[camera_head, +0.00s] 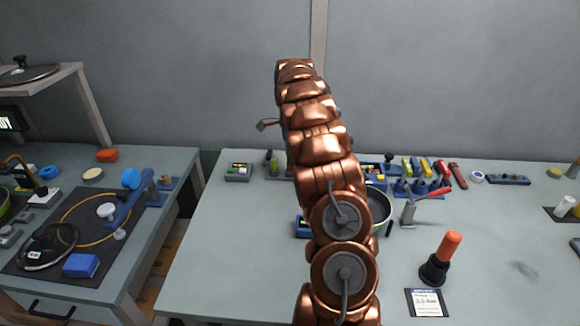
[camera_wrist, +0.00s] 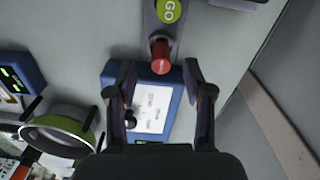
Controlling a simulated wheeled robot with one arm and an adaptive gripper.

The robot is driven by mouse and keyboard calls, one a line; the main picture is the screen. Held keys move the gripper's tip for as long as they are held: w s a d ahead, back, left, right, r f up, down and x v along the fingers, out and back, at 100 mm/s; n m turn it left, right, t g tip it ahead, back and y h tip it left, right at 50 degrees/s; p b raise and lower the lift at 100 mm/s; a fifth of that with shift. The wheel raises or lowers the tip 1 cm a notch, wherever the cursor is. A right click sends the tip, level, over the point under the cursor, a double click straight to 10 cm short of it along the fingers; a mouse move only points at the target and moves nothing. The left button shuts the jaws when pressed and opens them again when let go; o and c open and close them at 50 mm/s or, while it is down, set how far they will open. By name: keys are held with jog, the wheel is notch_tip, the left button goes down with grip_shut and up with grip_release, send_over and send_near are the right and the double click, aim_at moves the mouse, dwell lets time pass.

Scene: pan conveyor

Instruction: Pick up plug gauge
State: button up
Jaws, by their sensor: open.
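In the wrist view, a red-ended cylinder (camera_wrist: 160,58), which looks like the plug gauge, lies or stands at the edge of a grey holder with a green "GO" label (camera_wrist: 168,10). I cannot tell if it is upright. My gripper (camera_wrist: 158,70) is open and empty, its two fingers on either side of the red end in the picture. How far the tips are above it cannot be told. In the head view my arm hides the gripper and the gauge; a small stand with a green knob (camera_head: 268,156) shows just left of the arm.
A blue box with a white label (camera_wrist: 152,108) lies below the red end, and a green-rimmed pan (camera_wrist: 60,128) is at left. In the head view, a grey lever tool with red handle (camera_head: 430,198) and an orange-handled stamp (camera_head: 450,246) stand right.

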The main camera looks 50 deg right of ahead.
aim_at(290, 168)
jog(key=shift+w+f+p, duration=0.1)
jog(key=shift+f+p, duration=0.3)
jog(key=shift+f, duration=1.35)
grip_shut()
